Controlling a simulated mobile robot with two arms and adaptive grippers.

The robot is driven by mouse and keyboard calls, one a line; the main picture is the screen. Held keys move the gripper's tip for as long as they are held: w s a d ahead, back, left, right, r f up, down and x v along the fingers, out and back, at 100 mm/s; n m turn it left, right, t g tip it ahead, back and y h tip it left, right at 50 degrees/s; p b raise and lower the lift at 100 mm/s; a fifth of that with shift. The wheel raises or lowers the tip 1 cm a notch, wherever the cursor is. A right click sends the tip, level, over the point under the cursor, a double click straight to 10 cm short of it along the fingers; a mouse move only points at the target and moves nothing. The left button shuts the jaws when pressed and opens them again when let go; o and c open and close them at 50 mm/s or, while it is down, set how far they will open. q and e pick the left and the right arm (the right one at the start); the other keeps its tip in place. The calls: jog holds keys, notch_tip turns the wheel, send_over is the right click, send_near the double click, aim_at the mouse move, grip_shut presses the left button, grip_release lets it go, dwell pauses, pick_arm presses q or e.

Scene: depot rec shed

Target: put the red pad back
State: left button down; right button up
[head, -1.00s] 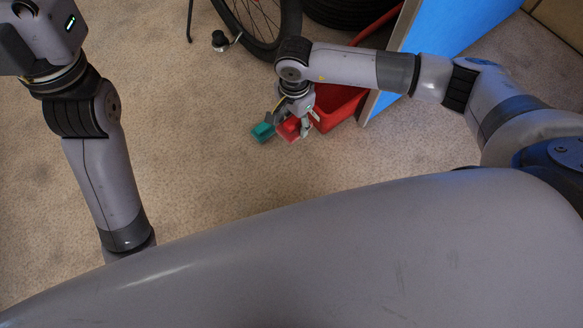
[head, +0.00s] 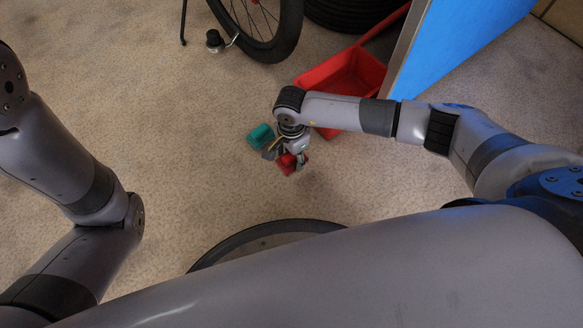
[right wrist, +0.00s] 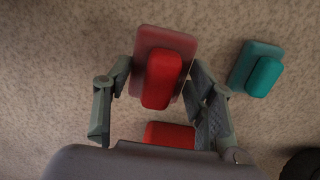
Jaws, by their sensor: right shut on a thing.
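The red pad (head: 288,163) is between the fingers of my right gripper (head: 286,154), over the carpet. In the right wrist view the pad (right wrist: 164,80) shows a dull red base and a brighter red raised block. The right gripper's fingers (right wrist: 158,86) are shut on it from both sides. A second red patch (right wrist: 170,135) shows nearer the palm; I cannot tell what it belongs to. My left gripper is out of view; only left arm links show.
A teal pad (head: 260,136) lies on the carpet close beside the right gripper. A red open bin (head: 348,70) stands behind my right forearm, against a blue panel (head: 465,40). A bicycle wheel (head: 262,45) and a dark tyre (head: 350,8) are at the back. Carpet at left is clear.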

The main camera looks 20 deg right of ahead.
aim_at(292, 164)
jog(key=shift+f+b, duration=1.45)
jog(key=shift+f, duration=1.1)
jog(key=shift+f, duration=0.2)
jog(key=o, duration=1.1)
